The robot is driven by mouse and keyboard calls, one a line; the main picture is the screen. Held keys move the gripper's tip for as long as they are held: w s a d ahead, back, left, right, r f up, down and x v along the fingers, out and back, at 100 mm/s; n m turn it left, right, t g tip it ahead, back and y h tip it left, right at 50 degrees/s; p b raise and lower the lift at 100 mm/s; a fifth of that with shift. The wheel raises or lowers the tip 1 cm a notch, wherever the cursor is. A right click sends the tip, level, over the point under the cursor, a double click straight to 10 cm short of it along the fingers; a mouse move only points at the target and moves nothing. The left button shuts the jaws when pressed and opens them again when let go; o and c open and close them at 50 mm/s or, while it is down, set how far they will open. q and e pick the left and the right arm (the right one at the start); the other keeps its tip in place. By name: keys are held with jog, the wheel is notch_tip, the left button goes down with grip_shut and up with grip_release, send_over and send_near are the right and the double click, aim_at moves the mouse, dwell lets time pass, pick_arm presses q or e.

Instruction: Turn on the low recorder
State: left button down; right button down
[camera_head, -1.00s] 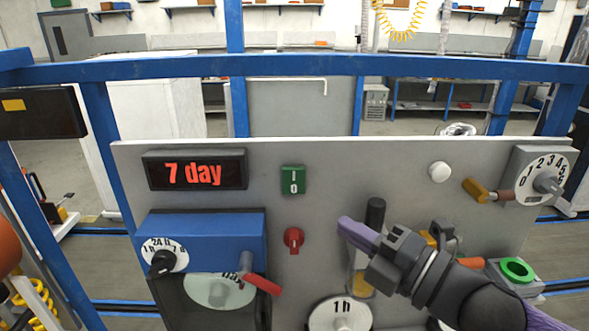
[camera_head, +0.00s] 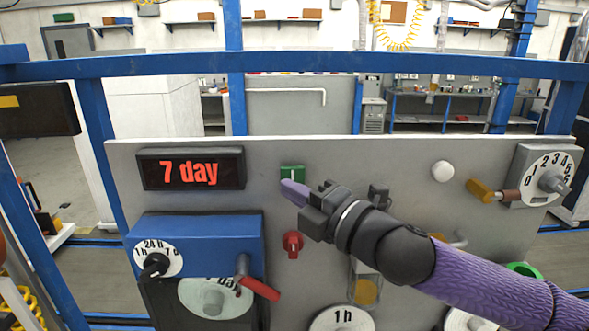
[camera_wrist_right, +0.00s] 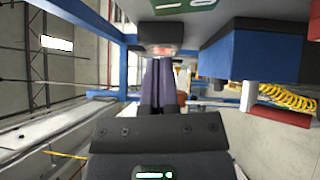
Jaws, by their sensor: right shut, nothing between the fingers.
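The blue recorder box (camera_head: 197,240) sits low on the left of the grey panel, with a 1 h/24 h/7 d knob (camera_head: 155,263), a red-handled lever (camera_head: 260,289) and a round chart disc (camera_head: 214,298) below. The display above reads "7 day" (camera_head: 190,172). A green rocker switch (camera_head: 292,172), marked I at its top, is right of the display. My right gripper (camera_head: 293,191) is shut and empty, its purple fingertips at the switch's lower half, hiding it. Contact cannot be told. My left gripper is not in view.
A white round button (camera_head: 442,171), an orange handle (camera_head: 480,190) and a numbered dial (camera_head: 546,178) are on the right. A blue rail (camera_head: 300,64) crosses behind the panel's top.

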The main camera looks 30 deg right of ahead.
aim_at(295, 179)
jog(key=shift+w+d+r+p, duration=0.2)
jog(key=shift+w+d+p, duration=0.1)
jog(key=shift+w, duration=0.3)
jog(key=shift+w+d+r+p, duration=0.15)
jog(key=shift+w+d+p, duration=0.15)
jog(key=shift+w, duration=0.25)
jog(key=shift+w+d+f, duration=0.15)
jog(key=shift+w+d, duration=0.05)
jog(key=shift+w, duration=0.2)
